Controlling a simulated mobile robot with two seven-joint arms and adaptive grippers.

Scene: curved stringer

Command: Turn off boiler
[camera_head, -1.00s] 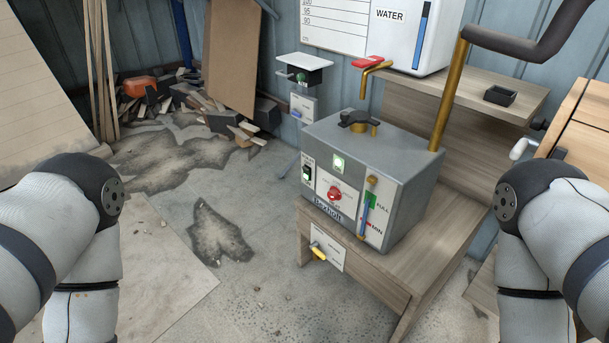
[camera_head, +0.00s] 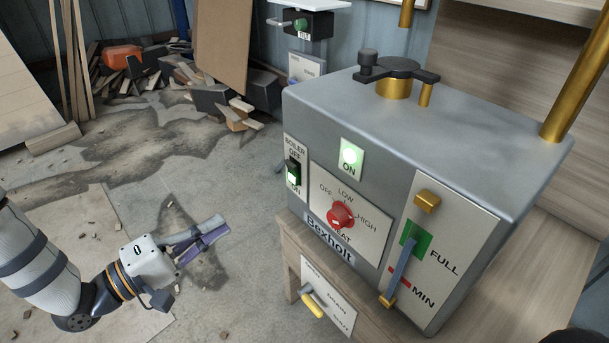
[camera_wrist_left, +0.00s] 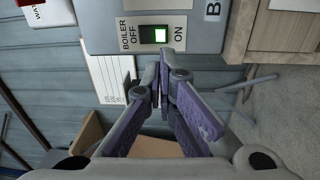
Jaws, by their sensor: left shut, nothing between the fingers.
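The grey Bexholt boiler (camera_head: 440,122) stands on a wooden stand. Its boiler switch (camera_head: 293,173) is on the left of the front, with OFF above and ON below; the end by ON glows. The green ON lamp (camera_head: 351,157) is lit. My left gripper (camera_head: 222,228) is left of the boiler, apart from it, with purple finger pads together and nothing held. In the left wrist view, the fingertips (camera_wrist_left: 166,64) point towards the switch (camera_wrist_left: 153,35), with a gap between. My right gripper is out of view.
The front also bears a red heat knob (camera_head: 341,214) and a level gauge (camera_head: 400,262). A drain panel with a yellow handle (camera_head: 312,305) is on the stand below. Wood scraps (camera_head: 150,78) lie at the back left. The floor left of the boiler is mostly clear.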

